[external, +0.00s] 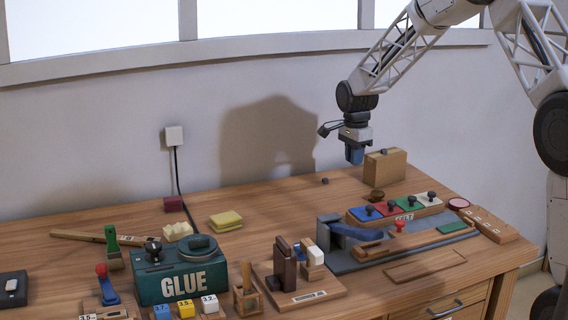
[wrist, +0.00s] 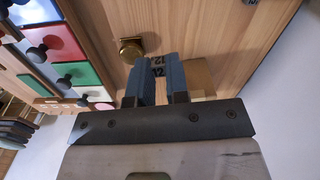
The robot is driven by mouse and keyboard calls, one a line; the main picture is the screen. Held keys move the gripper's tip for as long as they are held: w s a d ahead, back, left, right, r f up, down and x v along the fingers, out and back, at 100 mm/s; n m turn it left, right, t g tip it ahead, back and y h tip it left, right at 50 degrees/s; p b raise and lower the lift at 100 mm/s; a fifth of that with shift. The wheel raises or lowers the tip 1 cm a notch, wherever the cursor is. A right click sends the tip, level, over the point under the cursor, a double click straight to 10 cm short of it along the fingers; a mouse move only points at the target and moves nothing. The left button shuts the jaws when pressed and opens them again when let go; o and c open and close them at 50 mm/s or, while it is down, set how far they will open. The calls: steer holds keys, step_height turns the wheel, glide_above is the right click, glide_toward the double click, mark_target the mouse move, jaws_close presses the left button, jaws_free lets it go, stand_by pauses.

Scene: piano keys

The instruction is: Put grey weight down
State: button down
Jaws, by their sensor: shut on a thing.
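My gripper (external: 355,155) hangs above the back right of the bench, left of a wooden box (external: 386,167) and above the table top. Its blue fingers (wrist: 158,85) stand a small gap apart, shut on the grey weight. The held weight is mostly hidden by the fingers, and I cannot make out its shape. Dark printed numbers show behind the gap in the wrist view. A small dark grey piece (external: 384,152) sits on top of the box. Another small dark cube (external: 325,181) lies on the table left of the gripper.
A brass round piece (external: 376,195) stands on the table below the gripper; it also shows in the wrist view (wrist: 130,48). A row of coloured keys with knobs (external: 391,210) lies in front. A green GLUE box (external: 180,275) stands front left. The back middle is fairly clear.

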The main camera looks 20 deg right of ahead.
steer(key=s+d+r, duration=0.2)
steer(key=s+d, duration=0.2)
steer(key=d, duration=0.4)
steer(key=s+d+r+m, duration=0.1)
steer(key=s+d, duration=0.3)
steer(key=d, duration=0.4)
steer(key=shift+s+d+r+m, duration=0.3)
steer(key=shift+d+r, duration=0.1)
steer(key=shift+r, duration=0.15)
steer(key=shift+w, duration=0.15)
glide_above(401, 150)
steer(key=shift+f, duration=0.75)
steer(key=shift+f, duration=1.75)
steer(key=shift+f, duration=0.15)
